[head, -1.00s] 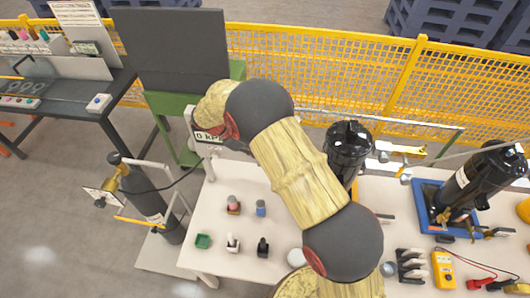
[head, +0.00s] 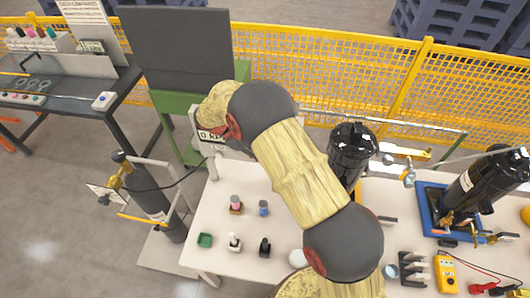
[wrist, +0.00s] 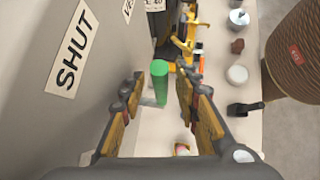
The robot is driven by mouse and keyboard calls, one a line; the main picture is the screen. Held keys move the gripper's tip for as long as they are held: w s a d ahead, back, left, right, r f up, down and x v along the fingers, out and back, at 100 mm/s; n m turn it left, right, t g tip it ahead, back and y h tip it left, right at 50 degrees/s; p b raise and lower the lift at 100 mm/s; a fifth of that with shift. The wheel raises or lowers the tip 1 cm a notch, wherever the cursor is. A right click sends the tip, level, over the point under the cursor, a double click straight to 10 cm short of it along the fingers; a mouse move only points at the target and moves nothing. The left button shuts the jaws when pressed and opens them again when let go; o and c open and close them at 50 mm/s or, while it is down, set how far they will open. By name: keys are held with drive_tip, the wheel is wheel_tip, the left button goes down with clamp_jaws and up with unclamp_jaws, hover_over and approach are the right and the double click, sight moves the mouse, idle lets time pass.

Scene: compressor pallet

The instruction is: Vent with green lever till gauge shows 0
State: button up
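The green lever (wrist: 159,82) is an upright-looking green bar in the wrist view, beside a grey panel. My gripper (wrist: 160,88) is open, with one finger on each side of the lever in the picture. I cannot tell whether either finger touches it. The gauge display (head: 211,135) in the head view reads "0 kP", its right end hidden behind my arm. The lever and my gripper are hidden in the head view by my arm.
A "SHUT" label (wrist: 72,48) is on the grey panel. A gas cylinder (head: 150,196) stands at left. A yellow fence (head: 300,72) runs behind.

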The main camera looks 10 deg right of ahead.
drive_tip(key=v, duration=1.2)
drive_tip(key=shift+c, duration=0.9)
